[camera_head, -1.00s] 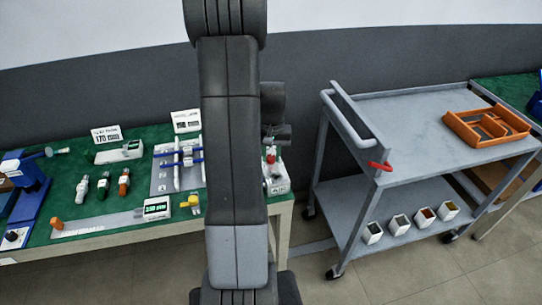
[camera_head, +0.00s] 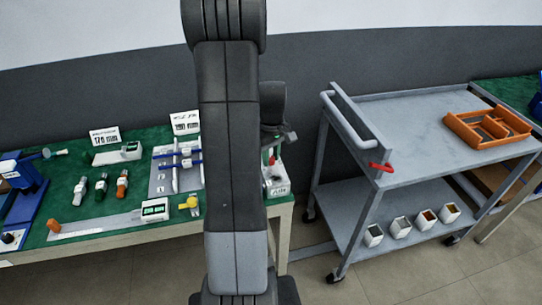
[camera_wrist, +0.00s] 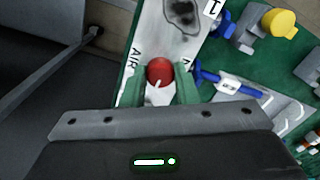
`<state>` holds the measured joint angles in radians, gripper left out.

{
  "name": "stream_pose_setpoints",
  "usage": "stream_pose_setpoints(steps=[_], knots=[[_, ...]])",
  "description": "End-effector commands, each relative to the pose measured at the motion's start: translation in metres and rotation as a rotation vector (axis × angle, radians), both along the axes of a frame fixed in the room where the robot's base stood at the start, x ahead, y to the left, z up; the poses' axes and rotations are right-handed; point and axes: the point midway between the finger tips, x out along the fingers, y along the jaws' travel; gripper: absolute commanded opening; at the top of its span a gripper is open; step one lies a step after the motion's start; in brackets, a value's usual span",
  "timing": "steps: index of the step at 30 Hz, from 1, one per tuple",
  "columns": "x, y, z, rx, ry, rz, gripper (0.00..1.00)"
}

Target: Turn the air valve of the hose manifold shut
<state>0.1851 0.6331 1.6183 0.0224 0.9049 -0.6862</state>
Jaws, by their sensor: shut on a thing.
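The hose manifold is a white box (camera_head: 276,186) at the right end of the green bench, partly hidden behind my arm in the head view. In the wrist view its white face (camera_wrist: 170,45) carries the letters AIR beside the valve. The air valve has a rounded red knob (camera_wrist: 160,71), which shows as a small red spot in the head view (camera_head: 271,160). My gripper (camera_wrist: 161,84) has its greenish fingers on either side of the red knob and is shut on it. The valve's lower part is mostly hidden by the gripper.
On the bench left of the manifold are a plate with blue-clamped tubes (camera_head: 176,165), a yellow knob (camera_head: 190,202) and several coloured fittings. A grey cart (camera_head: 400,125) with an orange tray (camera_head: 487,127) stands to the right, with floor between it and the bench.

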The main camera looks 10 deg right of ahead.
Motion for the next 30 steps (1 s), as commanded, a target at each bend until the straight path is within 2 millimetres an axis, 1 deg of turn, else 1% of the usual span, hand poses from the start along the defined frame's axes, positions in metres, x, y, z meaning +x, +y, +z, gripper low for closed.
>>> stream_pose_setpoints(steps=[6, 17, 18, 20, 21, 30], knots=[[0.0011, -0.0001, 0.0011, 0.000, -0.003, 0.032, 0.04], [0.0010, -0.0003, 0.0012, -0.001, -0.004, 0.036, 0.04], [0.0010, -0.0003, 0.0012, -0.001, -0.004, 0.036, 0.29], [0.0010, -0.0003, 0.0012, 0.000, -0.003, 0.036, 0.41], [0.0010, -0.0002, 0.0011, -0.001, -0.003, 0.036, 0.48], [0.0005, -0.0001, 0.0015, 0.000, -0.001, 0.035, 0.49]])
